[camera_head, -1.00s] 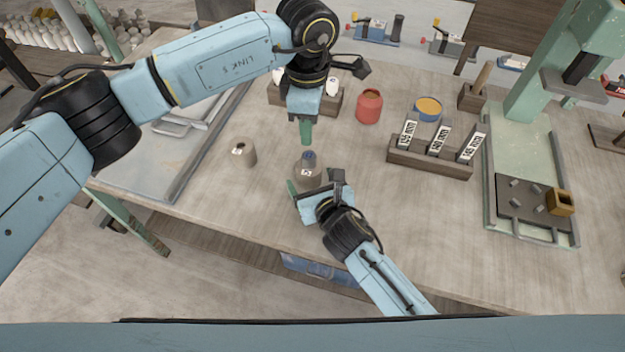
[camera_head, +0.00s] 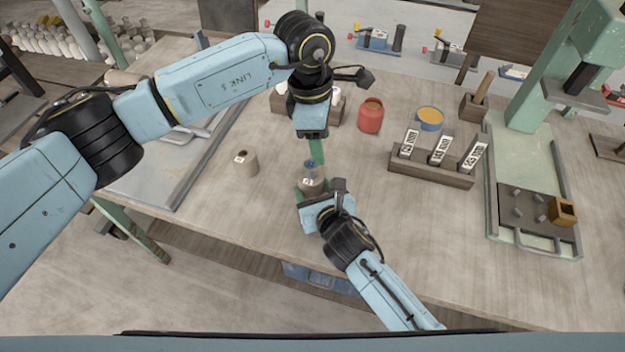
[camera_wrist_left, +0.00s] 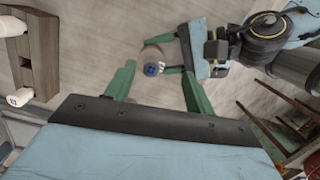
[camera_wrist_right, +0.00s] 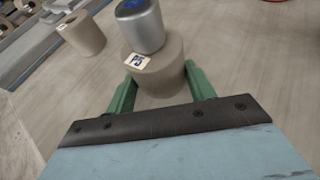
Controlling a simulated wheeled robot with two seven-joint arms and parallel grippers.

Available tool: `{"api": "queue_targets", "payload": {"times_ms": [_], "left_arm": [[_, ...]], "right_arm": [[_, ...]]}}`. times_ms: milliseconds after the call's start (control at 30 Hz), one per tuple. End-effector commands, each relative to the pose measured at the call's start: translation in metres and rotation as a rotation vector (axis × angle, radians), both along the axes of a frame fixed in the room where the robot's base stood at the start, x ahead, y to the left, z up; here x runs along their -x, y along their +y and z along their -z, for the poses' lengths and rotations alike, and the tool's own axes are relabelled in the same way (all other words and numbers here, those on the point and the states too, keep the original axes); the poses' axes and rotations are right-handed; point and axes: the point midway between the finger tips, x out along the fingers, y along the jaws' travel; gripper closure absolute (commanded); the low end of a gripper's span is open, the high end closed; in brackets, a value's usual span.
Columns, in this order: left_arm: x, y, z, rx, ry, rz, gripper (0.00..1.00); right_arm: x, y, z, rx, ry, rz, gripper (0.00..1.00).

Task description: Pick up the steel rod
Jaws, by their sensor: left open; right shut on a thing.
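The steel rod (camera_wrist_right: 146,28) is a short grey cylinder with a blue top. It stands upright in a beige holder (camera_wrist_right: 158,72) labelled P5, and its lower part is hidden inside. In the head view the rod (camera_head: 309,171) shows just below my left gripper (camera_head: 316,158). My left gripper is open and points down. My right gripper (camera_wrist_right: 163,90) is shut on the beige holder from the near side, with a finger on each side.
A wooden rack (camera_head: 430,170) with labelled pieces, a red pot (camera_head: 370,116) and a yellow-topped blue tin (camera_head: 429,117) stand to the right. A green press (camera_head: 545,110) is at far right. The table's front is clear.

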Motion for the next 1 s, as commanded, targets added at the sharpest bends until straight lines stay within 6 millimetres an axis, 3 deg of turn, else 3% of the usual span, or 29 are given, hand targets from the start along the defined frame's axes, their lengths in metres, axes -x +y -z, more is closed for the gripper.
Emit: {"api": "queue_targets", "payload": {"times_ms": [100, 233, 400, 500, 633, 767, 867, 1000], "left_arm": [[0.017, -0.026, 0.008, 0.233, 0.084, -0.055, 0.46], [0.036, -0.06, -0.001, 0.559, 0.211, -0.176, 0.46], [0.064, -0.097, -0.037, 0.957, 0.465, -0.403, 0.46], [0.074, -0.107, -0.065, 1.161, 0.659, -0.571, 0.46], [0.072, -0.1, -0.095, 1.386, 0.936, -0.828, 0.46], [0.059, -0.076, -0.11, 1.556, 1.231, -1.119, 0.46], [0.047, -0.05, -0.107, 1.644, 1.466, -1.365, 0.46], [0.035, -0.01, -0.081, 1.694, 1.797, -1.737, 0.46]], "right_arm": [[0.0, 0.0, 0.0, 0.0, 0.0, 0.0, 0.76], [0.0, 0.0, 0.0, 0.0, 0.0, 0.0, 0.76], [0.0, 0.0, 0.0, 0.0, 0.0, 0.0, 0.76], [0.0, 0.0, 0.0, 0.0, 0.0, 0.0, 0.76], [0.0, 0.0, 0.0, 0.0, 0.0, 0.0, 0.76], [0.0, 0.0, 0.0, 0.0, 0.0, 0.0, 0.76], [0.0, 0.0, 0.0, 0.0, 0.0, 0.0, 0.76], [0.0, 0.0, 0.0, 0.0, 0.0, 0.0, 0.76]]}}
